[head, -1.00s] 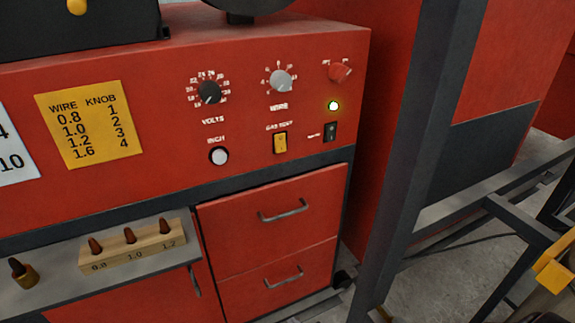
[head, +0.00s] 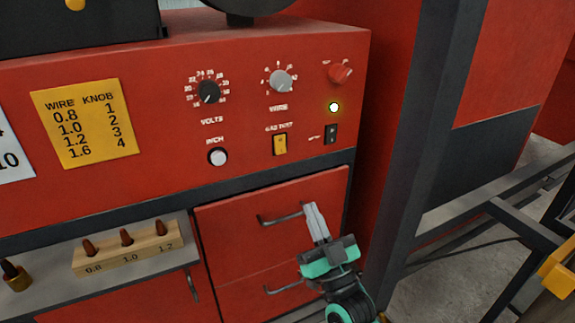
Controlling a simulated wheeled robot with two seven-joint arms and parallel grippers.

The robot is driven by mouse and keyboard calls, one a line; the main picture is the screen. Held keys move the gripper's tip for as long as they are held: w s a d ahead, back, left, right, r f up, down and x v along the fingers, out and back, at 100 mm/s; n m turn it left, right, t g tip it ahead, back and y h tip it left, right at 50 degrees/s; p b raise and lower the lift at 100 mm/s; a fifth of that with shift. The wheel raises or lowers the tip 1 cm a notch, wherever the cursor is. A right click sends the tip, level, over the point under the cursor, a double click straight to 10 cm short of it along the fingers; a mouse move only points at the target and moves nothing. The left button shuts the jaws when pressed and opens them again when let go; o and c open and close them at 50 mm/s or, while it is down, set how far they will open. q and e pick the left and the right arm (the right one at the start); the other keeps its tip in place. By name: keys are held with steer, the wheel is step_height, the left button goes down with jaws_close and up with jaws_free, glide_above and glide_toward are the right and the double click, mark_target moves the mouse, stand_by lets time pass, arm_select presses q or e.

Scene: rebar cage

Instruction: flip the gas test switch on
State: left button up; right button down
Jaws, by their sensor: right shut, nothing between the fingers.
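The gas test switch (head: 280,144) is a yellow rocker on the red machine's front panel, under a "GAS TEST" label. Its rocker position is too small to tell. My right gripper (head: 315,208) is shut and empty, pointing up in front of the upper drawer. It is below and a little right of the switch, apart from it in the picture. My left gripper is not in view.
The panel also has a volts knob (head: 208,92), a wire knob (head: 280,80), a red knob (head: 340,72), a lit lamp (head: 334,107), a black switch (head: 331,134) and a white inch button (head: 218,157). A dark post (head: 412,150) stands right. A wooden tip block (head: 127,248) sits on the shelf.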

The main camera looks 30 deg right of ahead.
steer(key=p, duration=0.5)
glide_toward(281, 147)
step_height(281, 147, up, 5)
steer(key=shift+w+f+p, duration=0.15)
steer(key=shift+w+f, duration=0.1)
steer(key=shift+w, duration=0.5)
steer(key=shift+w+f+p, duration=0.15)
steer(key=shift+w+f, duration=0.1)
steer(key=shift+w, duration=0.55)
steer(key=shift+w+f+p, duration=0.15)
steer(key=shift+w+f, duration=0.05)
steer(key=shift+w, duration=0.55)
